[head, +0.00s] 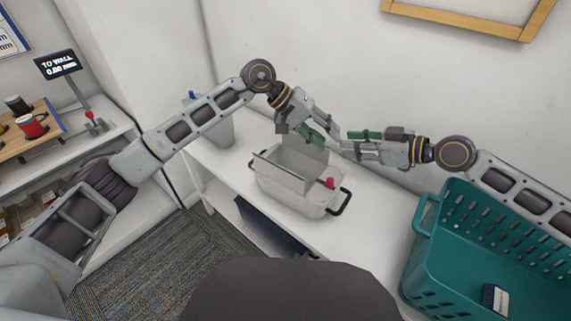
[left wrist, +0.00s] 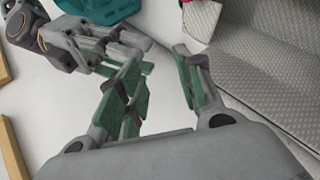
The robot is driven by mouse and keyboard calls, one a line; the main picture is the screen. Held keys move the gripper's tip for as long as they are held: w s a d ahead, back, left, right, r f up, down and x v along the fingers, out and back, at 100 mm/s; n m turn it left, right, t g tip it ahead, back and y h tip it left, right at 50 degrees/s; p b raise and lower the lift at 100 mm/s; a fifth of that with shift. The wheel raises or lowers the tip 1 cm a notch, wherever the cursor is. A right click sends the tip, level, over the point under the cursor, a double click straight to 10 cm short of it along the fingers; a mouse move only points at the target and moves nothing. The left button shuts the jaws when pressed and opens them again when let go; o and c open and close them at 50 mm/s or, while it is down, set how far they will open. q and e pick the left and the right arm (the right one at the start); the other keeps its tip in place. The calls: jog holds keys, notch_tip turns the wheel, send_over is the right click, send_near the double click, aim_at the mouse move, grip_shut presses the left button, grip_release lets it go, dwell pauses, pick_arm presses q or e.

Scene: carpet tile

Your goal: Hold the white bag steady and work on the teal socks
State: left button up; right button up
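The white bag (head: 292,198) stands upright on the white counter in the head view, with black handles and its top open. Its quilted grey-white side shows at the right of the left wrist view (left wrist: 278,55). My left gripper (head: 326,132) is above the bag's back edge. Its fingers are apart with nothing between them in the left wrist view (left wrist: 160,62). My right gripper (head: 346,144) is to the right of it, its fingers apart and apparently empty, and it also shows in the left wrist view (left wrist: 130,48). I see no teal socks; the bag's inside is mostly hidden.
A teal basket (head: 425,258) stands at the right, with a small dark-and-white item (head: 495,299) inside. A small red piece (head: 330,182) is at the bag's right rim. A grey bin (head: 217,130) stands behind left. Counter room is free between bag and basket.

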pick_arm(q)
jog(key=s+a+f+m+y, duration=0.1)
jog(key=a+f+y, duration=0.2)
jog(key=a+f+m+y, duration=0.1)
jog(key=a+f+y, duration=0.2)
jog(key=s+a+f+m+y, duration=0.1)
jog(key=a+f+m+y, duration=0.1)
jog(key=a+f+y, duration=0.1)
jog(key=shift+s+f+t, duration=0.1)
jog(key=shift+s+t, duration=0.2)
jog(key=shift+a+f+y, duration=0.15)
jog(key=shift+a+y, duration=0.25)
jog(key=shift+a, duration=0.1)
pick_arm(e)
jog(key=shift+w+a, duration=0.1)
jog(key=shift+a, duration=0.05)
jog(key=shift+x, duration=6.75)
jog(key=shift+c, duration=0.3)
grip_shut()
